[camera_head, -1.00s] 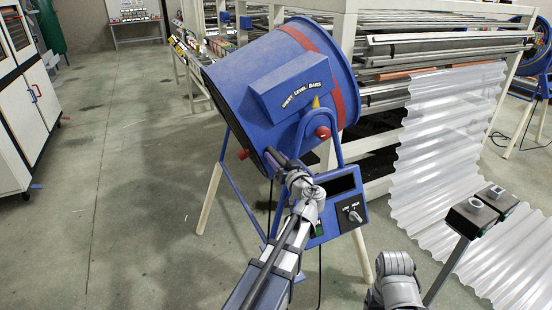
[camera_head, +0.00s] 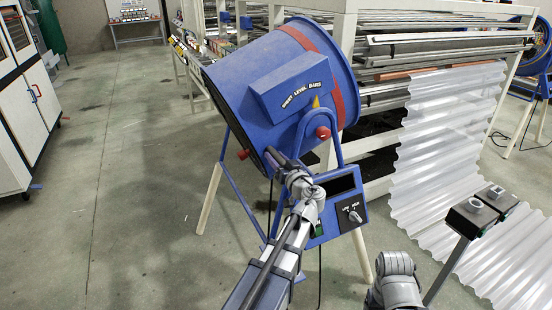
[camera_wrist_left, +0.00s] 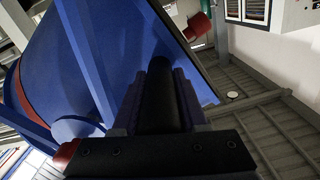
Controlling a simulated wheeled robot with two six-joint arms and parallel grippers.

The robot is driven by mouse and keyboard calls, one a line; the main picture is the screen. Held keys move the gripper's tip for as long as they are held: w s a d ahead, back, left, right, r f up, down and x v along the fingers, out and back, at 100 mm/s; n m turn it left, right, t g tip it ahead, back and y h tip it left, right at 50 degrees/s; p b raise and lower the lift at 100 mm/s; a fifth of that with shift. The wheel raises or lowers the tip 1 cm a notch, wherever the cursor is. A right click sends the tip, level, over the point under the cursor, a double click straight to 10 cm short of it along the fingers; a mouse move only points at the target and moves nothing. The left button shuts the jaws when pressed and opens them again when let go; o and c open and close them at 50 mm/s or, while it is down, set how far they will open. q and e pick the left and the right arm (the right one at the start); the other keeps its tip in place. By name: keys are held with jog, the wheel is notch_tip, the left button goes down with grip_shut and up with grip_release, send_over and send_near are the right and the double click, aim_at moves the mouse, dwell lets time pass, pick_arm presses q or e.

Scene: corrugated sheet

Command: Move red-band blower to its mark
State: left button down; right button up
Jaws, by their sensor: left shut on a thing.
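The red-band blower (camera_head: 240,85) is a large blue drum with a red band round its back end, on a blue stand with pale legs. It stands on the floor in the middle of the head view, and its blue side fills the left of the left wrist view (camera_wrist_left: 55,55). My left gripper (camera_head: 273,157) is at the drum's lower front edge, shut on the blower. In the left wrist view a dark bar lies between its fingers (camera_wrist_left: 160,85); the exact grip is hard to see. I see no clear floor mark.
A pale rack (camera_head: 345,45) with rollers stands close behind the blower. Clear corrugated sheet (camera_head: 445,130) hangs from it to the floor at right, near a post with two small boxes (camera_head: 470,218). A white cabinet (camera_head: 25,110) stands far left. Floor (camera_head: 130,170) between is open.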

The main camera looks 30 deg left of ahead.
pick_arm(q)
jog(key=r+m+p, duration=0.2)
jog(key=r+p, duration=0.1)
jog(key=r+m+p, duration=0.1)
jog(key=r, duration=0.1)
jog(key=shift+s+a+r+p, duration=0.1)
jog(key=shift+s+a+p, duration=0.25)
jog(key=shift+s+p, duration=0.05)
jog(key=shift+r+m+p, duration=0.7)
jog(key=shift+s+f, duration=0.1)
jog(key=shift+c, duration=2.2)
grip_release()
jog(key=v, duration=0.7)
jog(key=shift+s+d, duration=0.25)
jog(key=shift+d, duration=0.05)
